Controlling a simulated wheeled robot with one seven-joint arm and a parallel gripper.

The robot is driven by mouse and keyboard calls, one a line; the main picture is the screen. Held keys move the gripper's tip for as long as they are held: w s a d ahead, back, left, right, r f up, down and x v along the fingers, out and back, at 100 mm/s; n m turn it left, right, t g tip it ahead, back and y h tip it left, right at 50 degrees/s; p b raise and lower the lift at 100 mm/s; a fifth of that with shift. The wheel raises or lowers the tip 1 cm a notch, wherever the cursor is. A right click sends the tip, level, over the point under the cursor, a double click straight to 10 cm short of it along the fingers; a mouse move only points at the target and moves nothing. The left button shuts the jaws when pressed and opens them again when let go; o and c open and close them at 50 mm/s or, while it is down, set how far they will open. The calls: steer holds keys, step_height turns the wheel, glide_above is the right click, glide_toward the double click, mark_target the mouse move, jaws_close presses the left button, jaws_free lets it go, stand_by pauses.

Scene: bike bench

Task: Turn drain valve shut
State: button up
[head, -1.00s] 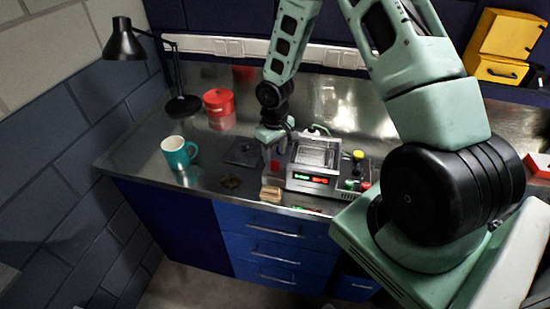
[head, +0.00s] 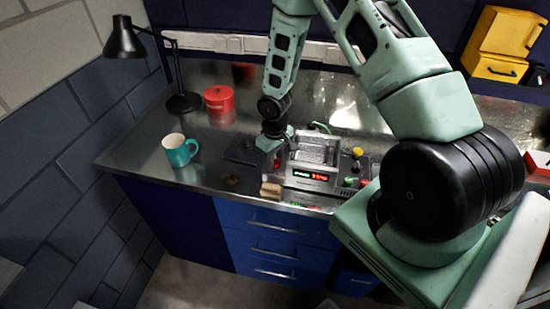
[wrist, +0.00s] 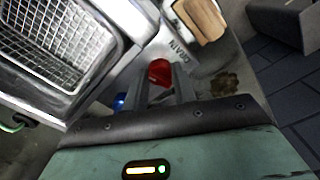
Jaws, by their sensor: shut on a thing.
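The red drain valve handle (wrist: 159,72) shows in the wrist view between the fingertips of my gripper (wrist: 161,82), beside a plate marked DRAIN (wrist: 180,45). My gripper is shut on this handle. In the head view my gripper (head: 270,150) points down at the left side of the cleaning tank (head: 318,152), which has a wire basket (wrist: 55,40) inside. The fingers hide part of the valve, and its exact angle is hard to tell.
A wooden block (head: 271,190) lies at the bench's front edge near the tank. A teal mug (head: 179,152), a red tin (head: 219,104) and a black lamp (head: 124,42) stand to the left. Yellow and green knobs (head: 357,153) sit right of the tank.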

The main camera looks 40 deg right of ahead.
steer(key=shift+n, duration=0.4)
steer(key=n, duration=0.2)
steer(key=shift+n+b, duration=0.3)
steer(key=shift+b, duration=0.05)
steer(key=n, duration=0.3)
steer(key=shift+n, duration=0.3)
steer(key=n, duration=0.3)
steer(key=shift+r+n, duration=0.1)
steer(key=shift+n, duration=0.2)
steer(key=shift+n+p, duration=0.3)
steer(key=shift+n, duration=1.6)
steer(key=o, duration=1)
steer(key=shift+r, duration=0.1)
